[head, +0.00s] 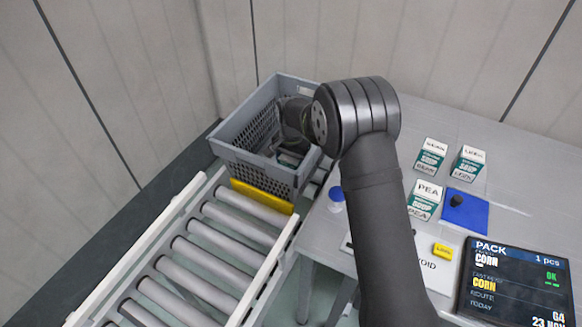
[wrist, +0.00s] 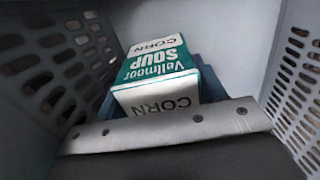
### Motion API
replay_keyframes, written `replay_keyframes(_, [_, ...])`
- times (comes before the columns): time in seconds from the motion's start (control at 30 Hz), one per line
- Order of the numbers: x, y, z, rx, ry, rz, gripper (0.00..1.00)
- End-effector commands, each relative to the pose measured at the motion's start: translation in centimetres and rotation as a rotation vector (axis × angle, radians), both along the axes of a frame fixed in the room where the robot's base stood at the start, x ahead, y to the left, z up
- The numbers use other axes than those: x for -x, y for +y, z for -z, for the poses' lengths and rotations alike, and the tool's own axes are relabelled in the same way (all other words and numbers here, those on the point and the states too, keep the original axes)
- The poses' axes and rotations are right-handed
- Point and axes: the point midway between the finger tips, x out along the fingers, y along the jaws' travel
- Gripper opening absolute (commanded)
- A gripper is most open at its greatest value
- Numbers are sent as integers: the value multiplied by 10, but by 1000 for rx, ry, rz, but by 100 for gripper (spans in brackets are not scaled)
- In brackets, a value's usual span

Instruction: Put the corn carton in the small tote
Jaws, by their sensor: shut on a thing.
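The corn carton (wrist: 158,72) is white and teal, with CORN and Vellmoor SOUP lettering, and shows in the wrist view between grey slotted tote walls. My gripper (wrist: 157,88) is shut on it, with bluish fingers showing at both sides of the carton. The small tote (head: 240,160) is a grey crate with perforated walls at the end of the roller conveyor in the head view. My gripper (head: 291,150) reaches down inside it there. My arm and the tote wall partly hide the gripper and carton. I cannot tell whether the carton touches the tote floor.
A yellow bar (head: 262,196) lies between tote and conveyor rollers (head: 215,262). On the table right of my arm stand a PEA carton (head: 424,199) and two other cartons (head: 430,155), a blue mat (head: 475,217) and a PACK CORN screen (head: 513,283). A blue-capped bottle (head: 337,198) is near the tote.

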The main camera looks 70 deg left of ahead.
Motion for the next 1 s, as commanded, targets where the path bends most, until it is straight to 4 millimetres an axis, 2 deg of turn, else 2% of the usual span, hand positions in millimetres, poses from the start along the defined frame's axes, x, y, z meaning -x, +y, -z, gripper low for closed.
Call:
replay_keyframes(0.03, [0, 0, 10, 3, 0, 0, 33])
replay_keyframes(0.13, [0, 0, 20, 1, 0, 0, 33])
replay_keyframes(0.47, [0, 0, 23, 0, 0, 0, 33])
replay_keyframes(0.5, [0, 0, 23, 0, 0, 0, 71])
replay_keyframes(0.83, [0, 0, 20, 0, 0, 0, 73])
replay_keyframes(1.0, [0, 1, 0, -3, 0, 0, 73])
